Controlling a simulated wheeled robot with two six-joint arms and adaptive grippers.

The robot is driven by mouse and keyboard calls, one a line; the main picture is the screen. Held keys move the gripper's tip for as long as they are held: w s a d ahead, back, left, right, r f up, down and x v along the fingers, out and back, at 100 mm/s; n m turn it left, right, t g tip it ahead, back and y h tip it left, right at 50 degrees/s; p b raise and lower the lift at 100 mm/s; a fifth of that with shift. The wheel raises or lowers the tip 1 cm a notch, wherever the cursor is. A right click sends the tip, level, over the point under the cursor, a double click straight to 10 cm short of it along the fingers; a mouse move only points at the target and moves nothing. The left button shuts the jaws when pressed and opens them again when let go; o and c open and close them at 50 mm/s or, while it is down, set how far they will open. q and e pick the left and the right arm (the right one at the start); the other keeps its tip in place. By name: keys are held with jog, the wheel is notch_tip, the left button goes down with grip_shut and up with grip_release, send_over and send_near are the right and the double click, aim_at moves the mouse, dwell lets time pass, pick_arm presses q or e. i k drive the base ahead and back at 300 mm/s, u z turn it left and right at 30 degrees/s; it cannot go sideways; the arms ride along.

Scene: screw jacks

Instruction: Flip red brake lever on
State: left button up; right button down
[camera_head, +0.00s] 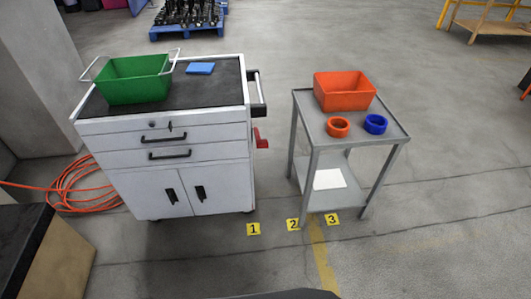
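The red brake lever (261,139) sticks out from the right side of the white tool cabinet (205,151), below a black side handle (258,108). It is small in the view, and I cannot tell its exact position. Neither of my grippers is in view.
A green bin (134,81) and a blue block (200,68) sit on the cabinet. A grey cart (300,108) to its right holds an orange bin (345,91), an orange ring (338,126) and a blue ring (375,124). An orange hose (72,190) lies at left. The front floor is mostly clear.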

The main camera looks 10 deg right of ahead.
aim_at(261, 144)
jog(key=k, duration=0.85)
jog(key=u, duration=0.5)
jog(key=i, duration=0.55)
jog(key=u, duration=0.85)
jog(key=i, duration=0.95)
jog(key=z, duration=0.6)
jog(key=i, duration=0.75)
jog(key=z, duration=0.7)
